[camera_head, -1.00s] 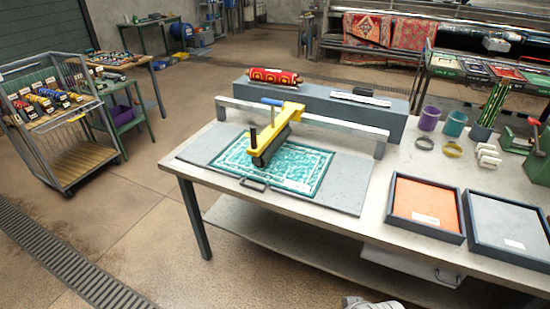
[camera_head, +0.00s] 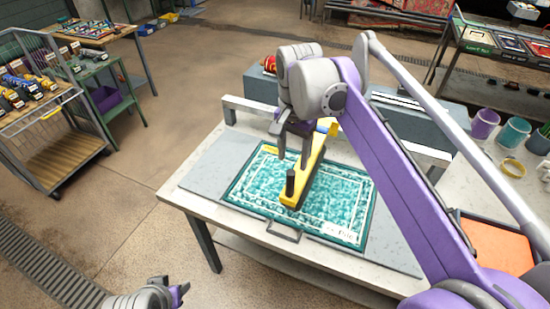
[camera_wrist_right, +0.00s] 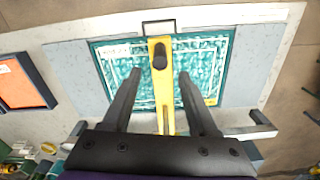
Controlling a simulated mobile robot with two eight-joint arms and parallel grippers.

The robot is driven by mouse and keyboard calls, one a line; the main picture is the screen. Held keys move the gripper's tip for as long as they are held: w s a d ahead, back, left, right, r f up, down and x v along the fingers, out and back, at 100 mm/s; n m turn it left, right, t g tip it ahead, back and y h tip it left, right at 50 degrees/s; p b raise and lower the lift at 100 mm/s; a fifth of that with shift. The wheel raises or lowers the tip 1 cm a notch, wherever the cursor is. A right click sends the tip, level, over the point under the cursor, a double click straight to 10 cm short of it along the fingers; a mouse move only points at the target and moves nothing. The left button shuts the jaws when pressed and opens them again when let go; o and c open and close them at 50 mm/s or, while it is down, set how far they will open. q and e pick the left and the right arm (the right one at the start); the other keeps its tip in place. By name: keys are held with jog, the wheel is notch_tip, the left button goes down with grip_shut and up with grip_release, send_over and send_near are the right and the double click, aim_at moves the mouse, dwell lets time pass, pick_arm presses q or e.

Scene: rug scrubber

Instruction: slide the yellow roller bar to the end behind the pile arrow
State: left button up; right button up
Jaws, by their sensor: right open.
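The yellow roller bar (camera_head: 312,170) lies across the teal rug (camera_head: 345,195), with a black upright knob (camera_head: 290,183) at its near end. In the right wrist view the bar (camera_wrist_right: 163,100) runs between my fingers. My right gripper (camera_head: 293,160) is open above the bar, one finger either side; contact cannot be told. It also shows in the wrist view (camera_wrist_right: 159,73). White markings (camera_head: 340,231) sit at the rug's near right corner and a yellow mark (camera_head: 270,149) at its far left; no arrow is clear. My left gripper (camera_head: 178,291) is partly visible at the bottom.
The rug lies on a grey board on the bench (camera_head: 190,203). A metal rail (camera_head: 250,108) crosses behind, in front of a grey block. An orange tray (camera_wrist_right: 20,85) and cups (camera_head: 514,133) stand to one side. A wire cart (camera_head: 60,150) is at left.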

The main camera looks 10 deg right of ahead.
aim_at(290, 184)
jog(key=shift+w+a+r, duration=0.1)
jog(key=shift+w, duration=0.2)
jog(key=shift+s, duration=0.1)
jog(key=f, duration=1)
jog(key=shift+s+f+b, duration=0.2)
jog(key=shift+s+b, duration=0.05)
jog(key=shift+b, duration=0.15)
grip_shut()
dwell(0.6)
